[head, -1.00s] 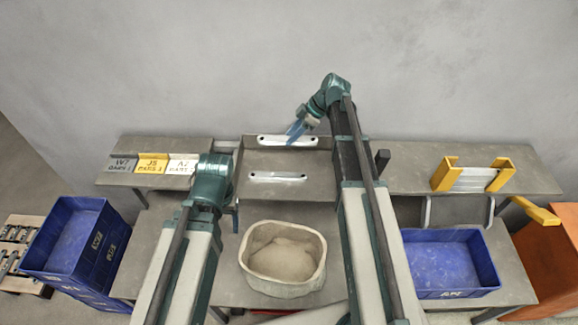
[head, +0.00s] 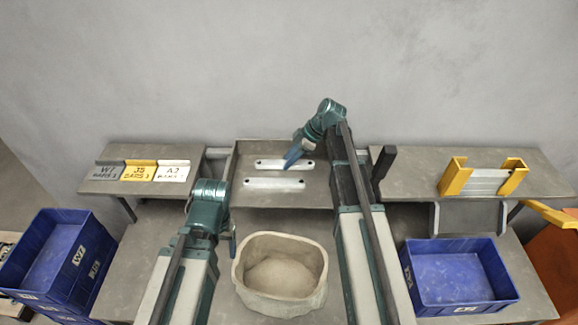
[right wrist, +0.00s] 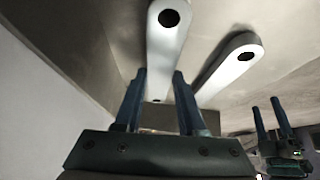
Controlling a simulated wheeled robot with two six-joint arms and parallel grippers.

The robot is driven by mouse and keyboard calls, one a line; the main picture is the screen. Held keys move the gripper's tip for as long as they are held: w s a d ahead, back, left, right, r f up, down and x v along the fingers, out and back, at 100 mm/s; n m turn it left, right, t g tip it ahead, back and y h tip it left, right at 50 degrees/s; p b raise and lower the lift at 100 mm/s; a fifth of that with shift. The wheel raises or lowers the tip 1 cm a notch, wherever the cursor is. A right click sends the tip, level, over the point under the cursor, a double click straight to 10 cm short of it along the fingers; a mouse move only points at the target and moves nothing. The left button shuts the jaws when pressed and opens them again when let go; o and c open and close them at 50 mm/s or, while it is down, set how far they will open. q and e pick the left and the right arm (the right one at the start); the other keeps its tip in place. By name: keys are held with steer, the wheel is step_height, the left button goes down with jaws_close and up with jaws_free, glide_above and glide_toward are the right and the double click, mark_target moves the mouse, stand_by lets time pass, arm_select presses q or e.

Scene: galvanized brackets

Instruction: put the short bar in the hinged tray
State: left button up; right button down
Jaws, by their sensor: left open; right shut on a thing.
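The hinged tray (head: 322,195) is the grey open tray at the back centre of the head view. My right gripper (head: 291,163) is over it, shut on a pale metal bar with end holes, which I take as the short bar (head: 306,164). In the right wrist view the held bar (right wrist: 165,45) runs between my right fingers (right wrist: 158,75). A second, similar bar (head: 274,183) lies in the tray in front of it. Whether the held bar touches the tray I cannot tell. My left gripper (head: 232,245) is open and empty, left of the stone-like basin.
The pale basin (head: 318,295) stands in front of the tray. Blue crates stand at left (head: 45,255) and right (head: 455,275). Labelled plates (head: 138,172) sit on the left shelf, a yellow-ended holder (head: 485,178) on the right one. A dark upright post (head: 383,162) stands right of the tray.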

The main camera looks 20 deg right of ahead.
arm_select(q)
steer(key=shift+f, duration=0.2)
arm_select(e)
steer(key=shift+f, duration=0.25)
arm_select(q)
steer(key=shift+f, duration=0.1)
arm_select(e)
steer(key=c, duration=0.9)
jaws_free()
steer(key=shift+f, duration=0.15)
steer(key=shift+c, duration=0.2)
steer(key=o, duration=0.4)
steer(key=shift+o, duration=0.2)
arm_select(q)
step_height(320, 180, up, 10)
steer(key=p, duration=1)
arm_select(e)
steer(key=v, duration=1.2)
